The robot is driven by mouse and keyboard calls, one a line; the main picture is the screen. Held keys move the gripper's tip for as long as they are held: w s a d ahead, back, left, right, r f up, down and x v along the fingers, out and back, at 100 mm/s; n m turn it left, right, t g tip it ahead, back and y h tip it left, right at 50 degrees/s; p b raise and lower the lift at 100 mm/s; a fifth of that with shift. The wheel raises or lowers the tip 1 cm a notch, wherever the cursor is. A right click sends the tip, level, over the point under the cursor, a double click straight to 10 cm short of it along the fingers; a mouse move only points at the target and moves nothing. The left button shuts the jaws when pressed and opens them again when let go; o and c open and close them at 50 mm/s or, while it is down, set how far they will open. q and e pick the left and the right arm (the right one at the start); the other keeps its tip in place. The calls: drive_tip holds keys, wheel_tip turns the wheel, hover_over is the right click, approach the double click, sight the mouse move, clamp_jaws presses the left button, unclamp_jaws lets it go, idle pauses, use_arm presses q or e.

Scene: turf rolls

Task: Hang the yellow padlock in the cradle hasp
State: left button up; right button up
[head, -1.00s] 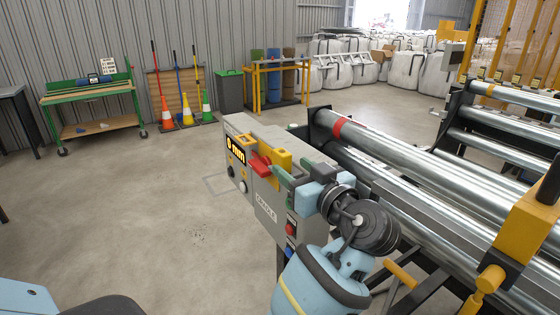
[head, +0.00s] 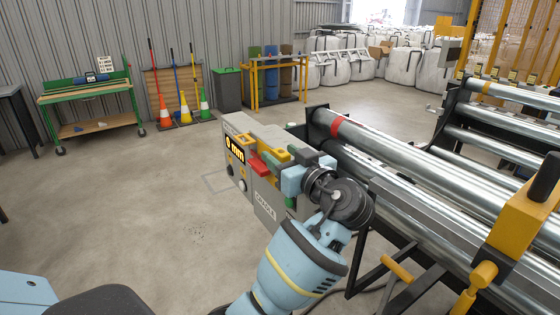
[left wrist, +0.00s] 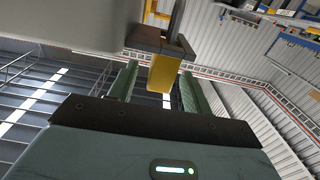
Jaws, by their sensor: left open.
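The cradle control box (head: 262,205) is grey, with a display reading 0 mm and a CRADLE label. A red lever-like part (head: 262,164) sits on its upper face beside yellow parts. My left gripper (head: 287,156) is open at the box's top right edge and partly hides these parts. In the left wrist view, a yellow block (left wrist: 165,73), apparently the padlock, shows between the green fingers (left wrist: 158,88), under a dark bracket (left wrist: 160,41). I see gaps beside the block; contact cannot be told. I cannot clearly make out the hasp or shackle.
Long steel rollers (head: 400,160) run right of the box, close to my left arm. A yellow bracket (head: 520,225) stands at the right. A green workbench (head: 90,97) and cones (head: 185,110) are along the wall. The floor left of the box is clear.

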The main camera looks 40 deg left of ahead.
use_arm(q)
drive_tip(key=shift+x, duration=1.2)
drive_tip(key=shift+w+a, duration=0.15)
drive_tip(key=shift+a, duration=0.1)
use_arm(e)
drive_tip(key=shift+w+r, duration=0.2)
drive_tip(key=shift+r, duration=0.15)
use_arm(q)
drive_tip(key=c, duration=1)
clamp_jaws()
use_arm(e)
drive_tip(key=shift+w, duration=0.1)
use_arm(q)
wheel_tip(320, 180, up, 10)
drive_tip(key=shift+r, duration=0.1)
